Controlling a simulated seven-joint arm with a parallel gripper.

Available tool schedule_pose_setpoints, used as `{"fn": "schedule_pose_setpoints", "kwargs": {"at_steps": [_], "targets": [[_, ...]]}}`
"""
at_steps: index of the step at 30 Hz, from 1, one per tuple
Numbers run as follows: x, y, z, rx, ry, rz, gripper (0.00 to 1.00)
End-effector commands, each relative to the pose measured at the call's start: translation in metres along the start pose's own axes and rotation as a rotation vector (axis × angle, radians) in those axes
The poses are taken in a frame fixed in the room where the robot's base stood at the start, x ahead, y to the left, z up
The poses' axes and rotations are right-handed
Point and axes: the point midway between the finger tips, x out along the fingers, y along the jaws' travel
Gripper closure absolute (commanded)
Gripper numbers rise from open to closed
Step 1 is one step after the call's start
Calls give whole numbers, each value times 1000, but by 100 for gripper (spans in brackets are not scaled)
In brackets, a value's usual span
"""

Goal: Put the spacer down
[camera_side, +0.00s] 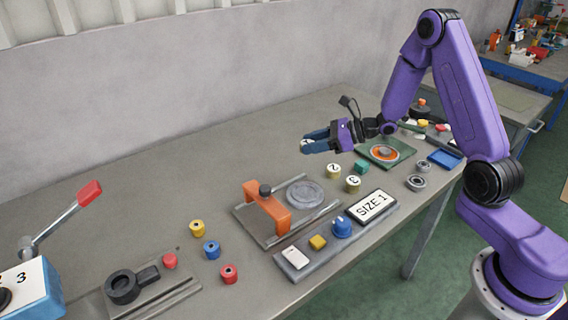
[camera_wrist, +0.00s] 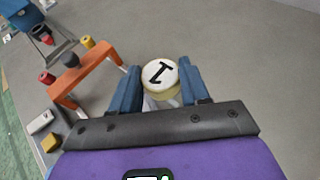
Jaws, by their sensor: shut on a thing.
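A cream, round spacer marked "1" (camera_wrist: 160,75) is between the blue fingers of my gripper (camera_wrist: 160,88) in the wrist view, its numbered top facing the camera. In the side view my gripper (camera_side: 312,141) is above the grey bench, shut on the spacer, which is mostly hidden there by the fingers. Two similar cream spacers stand on the bench: one marked "2" (camera_side: 334,171) and another numbered one (camera_side: 353,184). A sign reading "SIZE 1" (camera_side: 372,206) lies in front of them.
A fixture with an orange bridge (camera_side: 267,208) and a round grey disc (camera_side: 305,194) stands left of the spacers. A green plate with an orange ring (camera_side: 384,153), a teal block (camera_side: 361,166) and a blue tray (camera_side: 444,158) are on the right. The bench behind is clear.

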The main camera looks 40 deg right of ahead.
Motion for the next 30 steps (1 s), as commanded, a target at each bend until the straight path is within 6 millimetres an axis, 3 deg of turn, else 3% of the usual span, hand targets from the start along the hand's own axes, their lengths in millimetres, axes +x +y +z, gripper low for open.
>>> {"fn": "schedule_pose_setpoints", "kwargs": {"at_steps": [8,16,26,30], "targets": [[41,-34,-7,-2,-1,0,95],[77,-56,-34,0,-1,1,95],[95,-68,-47,-1,-1,0,95],[103,-69,-62,2,0,1,95]]}}
